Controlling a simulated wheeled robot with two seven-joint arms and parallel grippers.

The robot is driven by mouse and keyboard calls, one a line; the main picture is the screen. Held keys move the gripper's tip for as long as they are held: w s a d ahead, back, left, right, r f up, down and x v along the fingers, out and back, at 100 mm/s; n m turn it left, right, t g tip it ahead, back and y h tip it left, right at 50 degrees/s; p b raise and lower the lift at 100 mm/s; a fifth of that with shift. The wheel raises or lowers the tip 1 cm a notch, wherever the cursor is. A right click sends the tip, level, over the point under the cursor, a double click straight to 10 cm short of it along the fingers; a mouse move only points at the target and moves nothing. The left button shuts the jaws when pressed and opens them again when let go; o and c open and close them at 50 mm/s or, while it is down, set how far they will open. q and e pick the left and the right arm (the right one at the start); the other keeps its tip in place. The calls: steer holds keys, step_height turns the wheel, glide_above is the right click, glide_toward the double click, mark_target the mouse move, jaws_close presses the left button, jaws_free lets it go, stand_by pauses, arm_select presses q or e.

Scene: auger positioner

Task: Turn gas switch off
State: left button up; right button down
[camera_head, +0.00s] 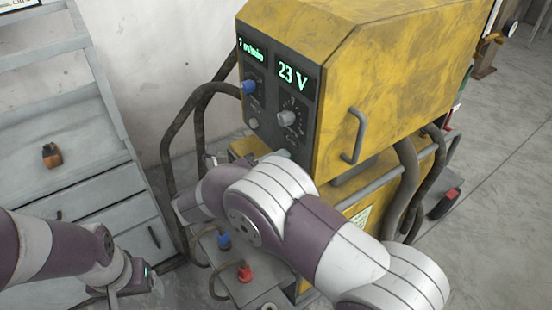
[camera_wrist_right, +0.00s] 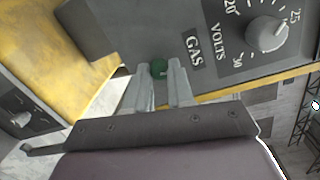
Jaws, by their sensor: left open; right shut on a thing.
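The yellow welding machine (camera_head: 400,70) stands in the middle of the head view, with a dark front panel. In the head view my right arm hides most of that hand. My left gripper (camera_head: 135,278) is open and low at the left, away from the machine.
The panel also has a volts knob (camera_head: 287,117), a blue knob (camera_head: 249,86) and a display reading 23 V (camera_head: 292,77). Blue (camera_head: 224,240) and red (camera_head: 244,271) connectors sit below. Cables loop beside the machine. A grey cabinet (camera_head: 70,120) stands left, holding a small orange-brown object (camera_head: 52,155).

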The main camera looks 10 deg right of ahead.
steer(key=shift+w+n+g+p, duration=0.1)
steer(key=shift+n+g+p, duration=0.3)
steer(key=shift+n+p, duration=1.85)
steer(key=shift+n+g+p, duration=0.4)
steer(key=shift+n+p, duration=0.9)
steer(key=shift+n, duration=1.75)
steer(key=c, duration=1)
jaws_free()
